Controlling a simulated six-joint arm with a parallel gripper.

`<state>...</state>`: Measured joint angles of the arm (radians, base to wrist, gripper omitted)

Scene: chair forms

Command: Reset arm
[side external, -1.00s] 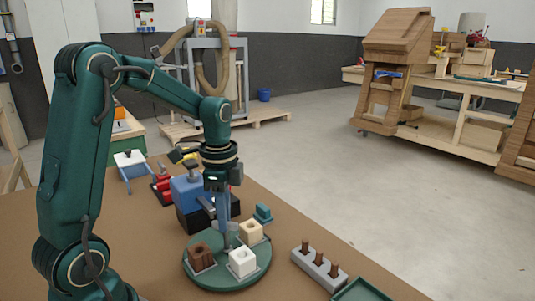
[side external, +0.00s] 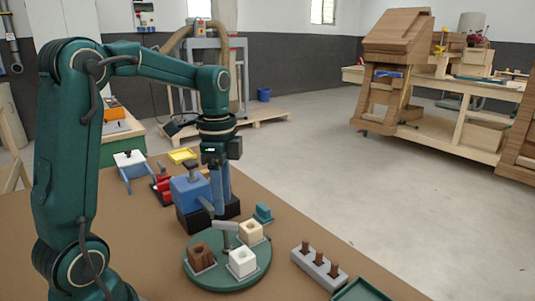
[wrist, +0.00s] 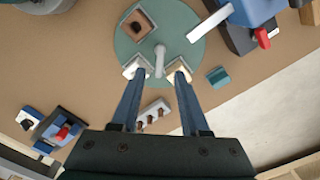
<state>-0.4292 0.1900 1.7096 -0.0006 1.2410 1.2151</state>
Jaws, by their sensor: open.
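My gripper (side external: 221,205) points down above the green round turntable (side external: 208,283), clear of it. In the wrist view its two blue fingers (wrist: 159,82) are apart with nothing held between them. The turntable carries a brown block (side external: 201,257), a white block (side external: 242,262) and a cream block (side external: 250,232), each with a hole in its top. A grey handle (side external: 226,226) stands at the turntable's middle, below the fingertips; it also shows in the wrist view (wrist: 160,57).
A blue vise (side external: 190,193) stands behind the turntable, close to my gripper. A small teal block (side external: 263,214), a grey rack (side external: 318,270) with brown pegs and a green tray (side external: 362,291) lie to the right. A yellow tray (side external: 182,156) is farther back.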

